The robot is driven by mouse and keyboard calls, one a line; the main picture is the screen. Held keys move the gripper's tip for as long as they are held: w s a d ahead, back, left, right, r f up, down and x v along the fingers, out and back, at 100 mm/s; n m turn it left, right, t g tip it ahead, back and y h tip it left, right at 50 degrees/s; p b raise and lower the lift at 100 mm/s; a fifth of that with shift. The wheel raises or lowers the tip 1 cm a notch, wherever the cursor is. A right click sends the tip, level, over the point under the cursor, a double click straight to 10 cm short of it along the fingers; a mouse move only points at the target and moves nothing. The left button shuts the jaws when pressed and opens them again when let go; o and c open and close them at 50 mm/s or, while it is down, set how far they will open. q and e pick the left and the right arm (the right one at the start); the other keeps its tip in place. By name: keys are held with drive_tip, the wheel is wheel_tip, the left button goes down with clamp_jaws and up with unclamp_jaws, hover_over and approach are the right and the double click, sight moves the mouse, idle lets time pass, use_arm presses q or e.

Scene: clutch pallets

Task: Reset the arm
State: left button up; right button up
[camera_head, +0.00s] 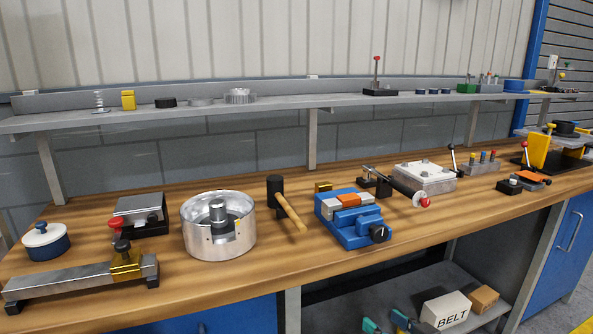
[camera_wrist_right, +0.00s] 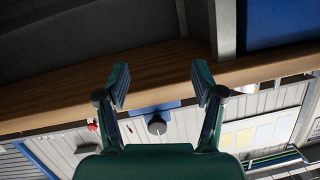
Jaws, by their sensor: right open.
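My right gripper (camera_head: 387,322) shows only as two teal fingertips at the bottom edge of the head view, in front of the bench and below its top. In the right wrist view the same gripper (camera_wrist_right: 161,84) is open, with a wide gap between its fingers and nothing held. Its camera sees the bench upside down, with the bench's wooden edge (camera_wrist_right: 160,70) behind the fingers. My left gripper is not in the head view.
The workbench (camera_head: 300,262) carries a blue vise (camera_head: 352,222), a mallet (camera_head: 291,212), a metal drum (camera_head: 205,247) and a lidded blue pot (camera_head: 47,246). A lower shelf (camera_head: 350,300) holds a BELT box (camera_head: 446,309). A long shelf (camera_head: 290,107) runs above.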

drive_tip(key=s+a+f+m+g, duration=0.1)
drive_tip(key=s+a+f+g, duration=0.15)
drive_tip(key=f, duration=0.55)
drive_tip(key=s+a+f+m+g+h, duration=0.15)
drive_tip(key=s+f, duration=0.25)
drive_tip(key=f, duration=0.4)
drive_tip(key=s+a+f+m+g, duration=0.1)
drive_tip(key=s+a+f+g, duration=0.15)
drive_tip(key=f, duration=0.55)
drive_tip(key=s+f+m+g, duration=0.1)
drive_tip(key=s+f+g, duration=0.2)
drive_tip(key=s+f, duration=0.35)
drive_tip(key=s+f+m+g, duration=0.1)
drive_tip(key=s+f+g, duration=0.25)
drive_tip(key=s, duration=0.65)
wheel_tip(320, 180, up, 18)
drive_tip(key=p, duration=1.8)
drive_tip(key=shift+n+h, duration=0.35)
drive_tip(key=shift+h, duration=0.1)
drive_tip(key=shift+r, duration=0.1)
